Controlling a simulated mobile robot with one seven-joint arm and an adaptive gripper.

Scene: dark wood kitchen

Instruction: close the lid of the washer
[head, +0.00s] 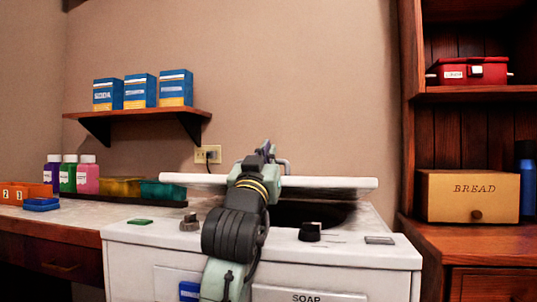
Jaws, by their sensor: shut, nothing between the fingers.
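The white washer (378,258) stands in front of me. Its white lid (335,183) is seen nearly edge-on, raised above the washer top, so it is partly open. The dark round tub opening (325,213) shows beneath it. My arm reaches up from the front of the washer and crosses in front of the lid's middle. My gripper (266,148) is shut and empty, just above the lid's edge. I cannot tell whether it touches the lid, and the arm hides the lid's middle.
Knobs (311,232) stand on the washer top. Bottles (88,176) and coloured bins (120,187) line the left counter. A shelf (140,113) with blue boxes hangs above. A wooden cabinet with a bread box (460,188) stands right. The space above the lid looks clear.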

